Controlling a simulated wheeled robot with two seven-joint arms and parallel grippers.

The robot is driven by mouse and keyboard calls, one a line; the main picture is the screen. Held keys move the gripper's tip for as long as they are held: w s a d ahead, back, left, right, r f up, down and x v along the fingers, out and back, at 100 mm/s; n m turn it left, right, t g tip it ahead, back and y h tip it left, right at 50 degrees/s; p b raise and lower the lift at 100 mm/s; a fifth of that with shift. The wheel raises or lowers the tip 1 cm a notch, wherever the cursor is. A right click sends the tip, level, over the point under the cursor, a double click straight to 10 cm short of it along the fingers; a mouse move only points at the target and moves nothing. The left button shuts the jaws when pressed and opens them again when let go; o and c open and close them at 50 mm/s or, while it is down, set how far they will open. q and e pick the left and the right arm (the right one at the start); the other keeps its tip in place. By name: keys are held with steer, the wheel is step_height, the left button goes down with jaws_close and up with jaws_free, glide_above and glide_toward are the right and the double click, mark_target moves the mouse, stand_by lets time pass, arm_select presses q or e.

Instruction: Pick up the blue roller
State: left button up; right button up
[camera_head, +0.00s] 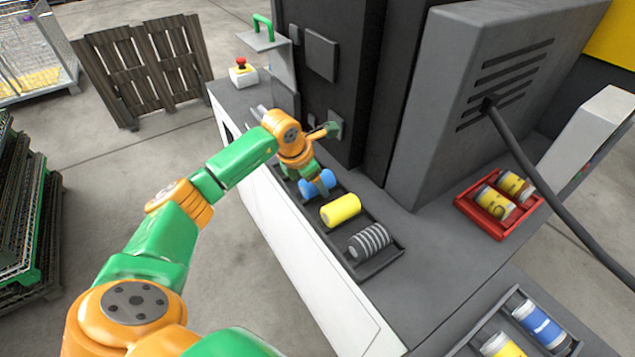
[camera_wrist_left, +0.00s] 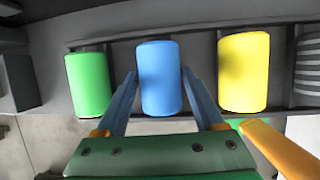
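The blue roller (camera_wrist_left: 160,85) lies in a dark tray between a green roller and a yellow roller in the left wrist view. My left gripper (camera_wrist_left: 159,72) has one finger on each side of it, with thin gaps between fingers and roller, so the gripper looks open around it. In the head view the left gripper (camera_head: 318,185) reaches down over the tray and hides much of the blue roller (camera_head: 328,178). My right gripper is not in view.
The dark tray (camera_head: 385,266) also holds the yellow roller (camera_head: 341,210), a grey ribbed roller (camera_head: 368,242) and the green roller (camera_wrist_left: 88,85). A tall dark machine (camera_head: 460,100) stands behind. A red tray (camera_head: 497,232) with cans stands right, and an emergency button (camera_head: 241,65) at the far left end.

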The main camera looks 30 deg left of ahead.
arm_select(q)
steer(key=shift+s+r, duration=0.1)
steer(key=c, duration=0.7)
jaws_close()
